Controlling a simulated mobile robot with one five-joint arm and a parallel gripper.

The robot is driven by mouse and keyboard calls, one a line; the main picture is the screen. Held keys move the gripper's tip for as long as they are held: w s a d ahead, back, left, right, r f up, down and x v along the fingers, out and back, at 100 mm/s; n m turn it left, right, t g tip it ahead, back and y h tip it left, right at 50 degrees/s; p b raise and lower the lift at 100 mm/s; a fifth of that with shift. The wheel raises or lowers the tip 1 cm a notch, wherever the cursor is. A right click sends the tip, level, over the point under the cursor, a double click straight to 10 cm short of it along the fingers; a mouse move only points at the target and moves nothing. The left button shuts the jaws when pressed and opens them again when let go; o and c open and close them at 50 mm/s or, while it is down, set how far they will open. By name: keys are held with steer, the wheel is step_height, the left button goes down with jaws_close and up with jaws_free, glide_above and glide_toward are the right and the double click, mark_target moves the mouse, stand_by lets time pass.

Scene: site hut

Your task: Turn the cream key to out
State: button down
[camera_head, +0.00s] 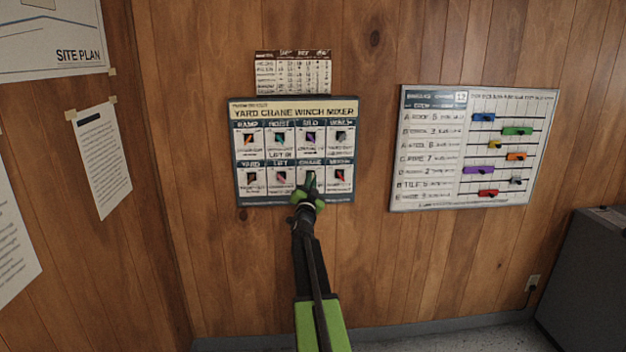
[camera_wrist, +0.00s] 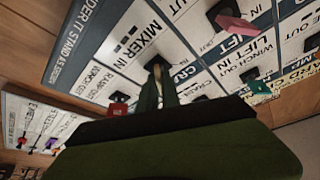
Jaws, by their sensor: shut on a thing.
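The key board (camera_head: 293,111), headed Yard Crane Winch Mixer, hangs on the wood wall with two rows of coloured keys. My gripper (camera_head: 311,184) reaches up to the lower row, at the third key from the left. In the wrist view my gripper (camera_wrist: 159,92) is shut on the cream key (camera_wrist: 157,74), one finger on each side. Only a thin pale strip of the key shows between the fingers. In the head view my gripper hides the key. The key's exact turn is hard to tell.
Close by in the wrist view are a red key (camera_wrist: 118,108), a pink key (camera_wrist: 238,24) and a teal key (camera_wrist: 257,84). A white slider board (camera_head: 430,190) hangs to the right. A grey cabinet (camera_head: 590,270) stands at lower right.

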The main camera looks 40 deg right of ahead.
steer(key=shift+s+r+m+g+p, duration=0.1)
steer(key=shift+m+g+p, duration=0.2)
steer(key=shift+m+g, duration=0.55)
steer(key=shift+m+h, duration=0.3)
steer(key=shift+m, duration=0.25)
steer(key=c, duration=1.6)
jaws_free()
steer(key=shift+s+t, duration=0.15)
steer(key=shift+t, duration=0.1)
steer(key=shift+o, duration=0.2)
steer(key=b+v, duration=0.5)
steer(key=v, duration=1.2)
steer(key=shift+a, duration=0.2)
steer(key=shift+s, duration=0.1)
